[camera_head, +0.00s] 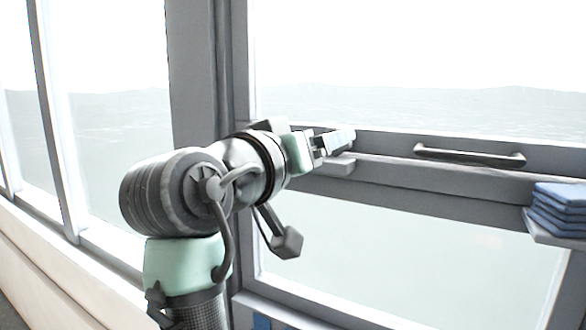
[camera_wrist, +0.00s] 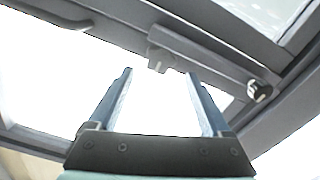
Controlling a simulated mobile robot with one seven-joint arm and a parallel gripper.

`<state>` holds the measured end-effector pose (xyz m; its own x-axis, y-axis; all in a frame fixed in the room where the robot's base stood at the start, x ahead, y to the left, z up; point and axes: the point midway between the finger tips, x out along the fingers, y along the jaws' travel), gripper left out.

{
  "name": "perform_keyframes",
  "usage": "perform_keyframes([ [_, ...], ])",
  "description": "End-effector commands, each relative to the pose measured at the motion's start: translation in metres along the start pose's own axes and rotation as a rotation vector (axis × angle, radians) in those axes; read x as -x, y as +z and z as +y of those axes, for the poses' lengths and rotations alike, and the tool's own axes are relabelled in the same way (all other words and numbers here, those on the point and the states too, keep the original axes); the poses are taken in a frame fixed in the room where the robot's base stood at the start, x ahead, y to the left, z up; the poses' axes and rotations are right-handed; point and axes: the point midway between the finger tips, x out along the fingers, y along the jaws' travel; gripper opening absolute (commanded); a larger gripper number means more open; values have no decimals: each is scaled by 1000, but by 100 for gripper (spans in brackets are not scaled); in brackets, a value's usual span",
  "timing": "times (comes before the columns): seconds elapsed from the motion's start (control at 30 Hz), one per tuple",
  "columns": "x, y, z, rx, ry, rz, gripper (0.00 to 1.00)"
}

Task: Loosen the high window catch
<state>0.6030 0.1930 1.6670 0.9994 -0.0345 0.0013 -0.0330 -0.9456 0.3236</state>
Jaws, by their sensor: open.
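The window catch is a grey bar (camera_wrist: 205,53) on the window frame in the wrist view. A small grey block (camera_wrist: 158,58) hangs from one end of it, and a dark round knob with a pale face (camera_wrist: 259,91) sits near the other end. My gripper (camera_wrist: 160,74) is open and empty, its two fingers apart and pointing toward the block. The block appears just beyond the fingertips; I cannot tell whether they touch. In the head view my gripper (camera_head: 338,142) is at the window's middle rail, hiding most of the catch.
A dark bar handle (camera_head: 470,155) is fixed on the rail (camera_head: 430,178) right of my gripper. Several folded blue cloths (camera_head: 560,208) lie on a small shelf (camera_head: 550,236) at the right edge. A thick grey upright (camera_head: 198,70) stands left of the window.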

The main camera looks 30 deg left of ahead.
Motion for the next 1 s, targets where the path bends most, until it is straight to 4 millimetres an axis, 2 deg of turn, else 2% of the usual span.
perform_keyframes([
  [0.03,13,6,-2,-4,-1,6,82],
  [0.2,50,4,-2,-1,-1,6,82],
  [0.4,77,2,-1,0,0,3,82],
  [0.57,84,0,0,0,0,1,82],
  [1.0,84,0,0,1,1,0,82],
])
